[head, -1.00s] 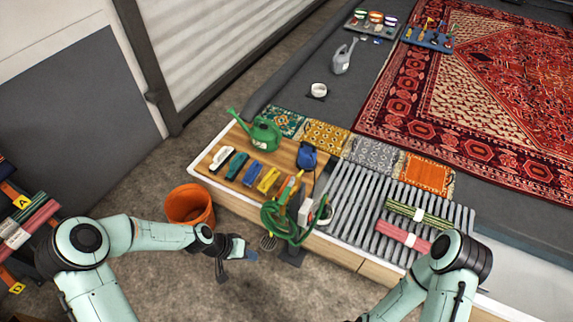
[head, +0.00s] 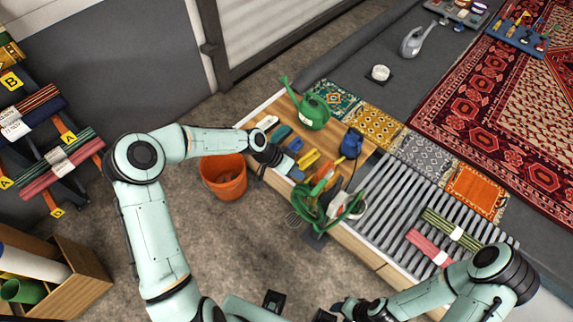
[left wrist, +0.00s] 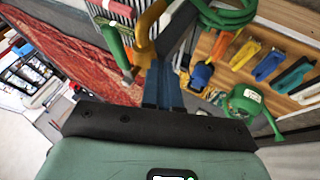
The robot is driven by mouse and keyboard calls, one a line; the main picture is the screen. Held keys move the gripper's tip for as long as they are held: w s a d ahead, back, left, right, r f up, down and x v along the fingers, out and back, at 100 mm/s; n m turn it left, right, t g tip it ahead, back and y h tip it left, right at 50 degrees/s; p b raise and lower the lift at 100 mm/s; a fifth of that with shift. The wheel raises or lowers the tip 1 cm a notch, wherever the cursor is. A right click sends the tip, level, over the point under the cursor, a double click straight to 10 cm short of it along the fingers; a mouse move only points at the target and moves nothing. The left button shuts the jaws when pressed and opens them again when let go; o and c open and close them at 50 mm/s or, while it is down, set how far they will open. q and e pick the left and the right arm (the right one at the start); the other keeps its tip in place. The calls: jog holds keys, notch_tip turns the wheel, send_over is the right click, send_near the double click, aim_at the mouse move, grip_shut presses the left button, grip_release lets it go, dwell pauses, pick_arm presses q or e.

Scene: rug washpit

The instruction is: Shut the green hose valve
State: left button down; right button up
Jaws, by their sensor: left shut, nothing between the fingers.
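The green coiled hose (head: 308,208) hangs on a dark stand at the front edge of the wooden bench. Above the coil are an orange lever-like part (head: 322,187) and a green part beside it; I cannot tell the valve's setting. In the left wrist view, a green handle (left wrist: 112,45) and a bent orange part (left wrist: 147,45) show near my fingertips. My left gripper (head: 295,172) is shut and empty, close to the hose stand; contact is unclear. My right gripper (head: 342,308) is low at the bottom, its fingers too small to read.
An orange bucket (head: 224,178) stands on the floor beneath my left arm. A slatted rack (head: 395,205) with rolled rugs lies right of the hose.

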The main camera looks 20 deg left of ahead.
aim_at(322, 183)
pick_arm(q)
jog(key=d, duration=0.2)
jog(key=s+d, duration=0.1)
jog(key=d, duration=0.1)
jog(key=shift+f, duration=0.1)
dwell(0.3)
